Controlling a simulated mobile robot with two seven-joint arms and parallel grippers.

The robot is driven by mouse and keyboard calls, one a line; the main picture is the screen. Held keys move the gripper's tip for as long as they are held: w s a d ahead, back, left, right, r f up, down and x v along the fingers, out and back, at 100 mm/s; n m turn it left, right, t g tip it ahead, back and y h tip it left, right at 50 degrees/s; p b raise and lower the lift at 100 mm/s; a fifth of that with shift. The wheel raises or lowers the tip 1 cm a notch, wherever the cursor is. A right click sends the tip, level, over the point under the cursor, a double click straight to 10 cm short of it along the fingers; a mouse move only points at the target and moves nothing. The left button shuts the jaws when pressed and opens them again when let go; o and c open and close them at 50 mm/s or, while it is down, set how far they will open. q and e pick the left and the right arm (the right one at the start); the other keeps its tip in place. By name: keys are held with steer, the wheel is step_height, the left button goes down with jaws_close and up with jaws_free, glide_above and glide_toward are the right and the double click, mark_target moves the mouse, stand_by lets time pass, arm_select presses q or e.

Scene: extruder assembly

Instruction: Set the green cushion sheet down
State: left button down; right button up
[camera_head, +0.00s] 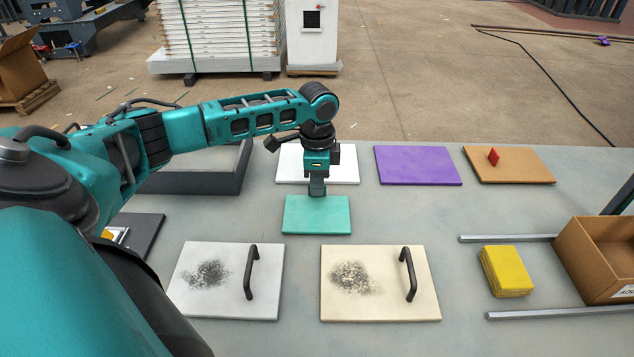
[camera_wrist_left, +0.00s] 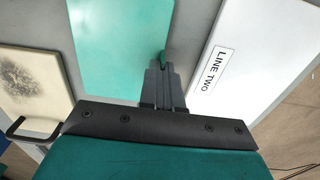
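The green cushion sheet (camera_head: 316,216) is flat and level in the middle of the head view, in front of the white panel. It also shows in the left wrist view (camera_wrist_left: 118,40). My left gripper (camera_head: 317,192) points down at the sheet's far edge. In the left wrist view its fingers (camera_wrist_left: 162,66) are close together, with a small green piece at their tips, so they look shut on the sheet's edge. I cannot tell whether the sheet touches the table or hangs just above it. My right gripper is out of view.
A white panel (camera_head: 345,165), labelled LINE TWO in the wrist view, lies behind the sheet. A purple sheet (camera_head: 418,165) and an orange-brown board (camera_head: 525,168) lie to its right. Two smudged boards with handles (camera_head: 190,285) (camera_head: 375,300) lie in front. A yellow stack (camera_head: 506,270) is near a cardboard box (camera_head: 590,265).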

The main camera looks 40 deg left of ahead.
arm_select(q)
steer(key=shift+f, duration=0.15)
steer(key=c, duration=1.8)
jaws_free()
steer(key=shift+f, duration=0.1)
steer(key=o, duration=0.5)
steer(key=shift+c, duration=0.2)
step_height(320, 180, up, 12)
steer(key=p, duration=0.1)
steer(key=shift+r+p, duration=0.2)
steer(key=shift+p, duration=0.1)
